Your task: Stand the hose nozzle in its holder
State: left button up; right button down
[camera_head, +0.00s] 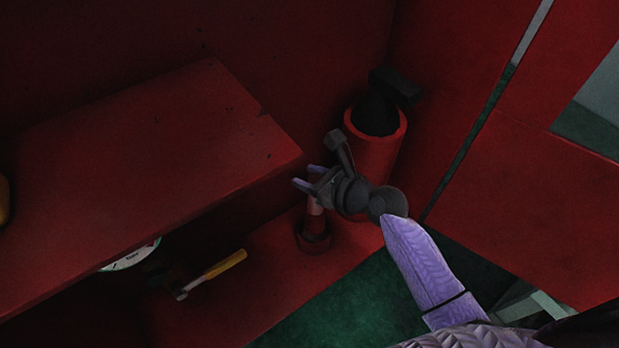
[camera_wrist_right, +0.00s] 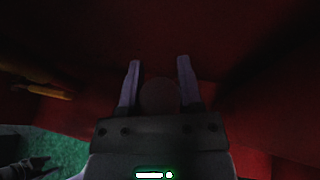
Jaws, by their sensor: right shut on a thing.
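The hose nozzle (camera_head: 316,222) is a slim reddish piece standing roughly upright below my right gripper (camera_head: 310,178) in the head view. The gripper's purple fingers are shut on its upper part. At its lower end is a dark red, round, cup-like collar (camera_head: 313,240) near the red ledge; I cannot tell whether this is the holder or part of the nozzle, nor whether it touches the ledge. In the wrist view the nozzle's dim round end (camera_wrist_right: 159,95) lies between the two fingers (camera_wrist_right: 158,80).
A red cylinder with a black top (camera_head: 375,140) stands close behind my right gripper. A red shelf (camera_head: 150,170) is at the left. A hammer with a yellow handle (camera_head: 212,274) and a white dial (camera_head: 132,256) lie below it. Green floor (camera_head: 370,300) shows at the front.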

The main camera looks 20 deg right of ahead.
jog(key=shift+f, duration=0.1)
jog(key=shift+c, duration=1.3)
grip_release()
